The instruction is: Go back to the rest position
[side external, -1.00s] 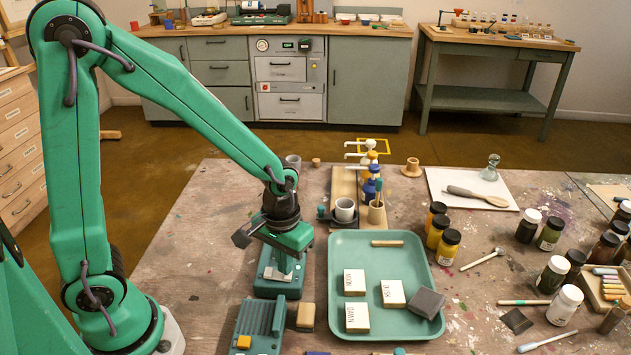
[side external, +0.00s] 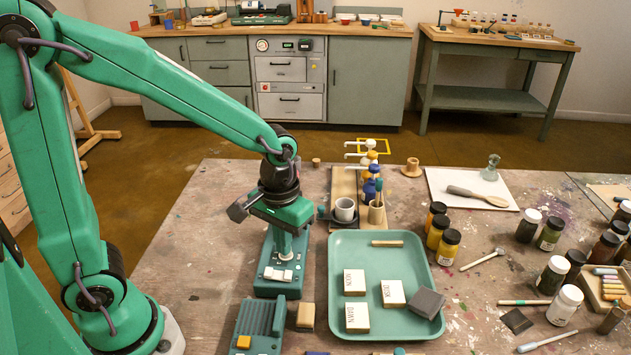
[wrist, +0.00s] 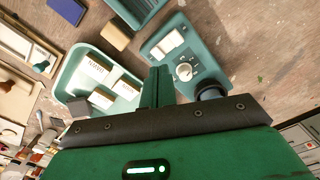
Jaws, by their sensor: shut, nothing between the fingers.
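My green gripper (side external: 284,243) is shut and empty. It hangs above a teal control box (side external: 277,289) that carries white rocker switches (side external: 273,273). In the wrist view my gripper's narrow shut fingers (wrist: 156,86) lie beside the same box (wrist: 212,73), which shows white switches (wrist: 170,43) and a round knob (wrist: 185,71). My gripper looks clear of the box, with its fingers partly hidden from the side.
A teal tray (side external: 338,290) with labelled white blocks and a grey block lies to the right. A grey cup (side external: 344,210) stands behind it. A ribbed teal device (side external: 262,318) and a tan block (side external: 306,315) are in front. Table at left is clear.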

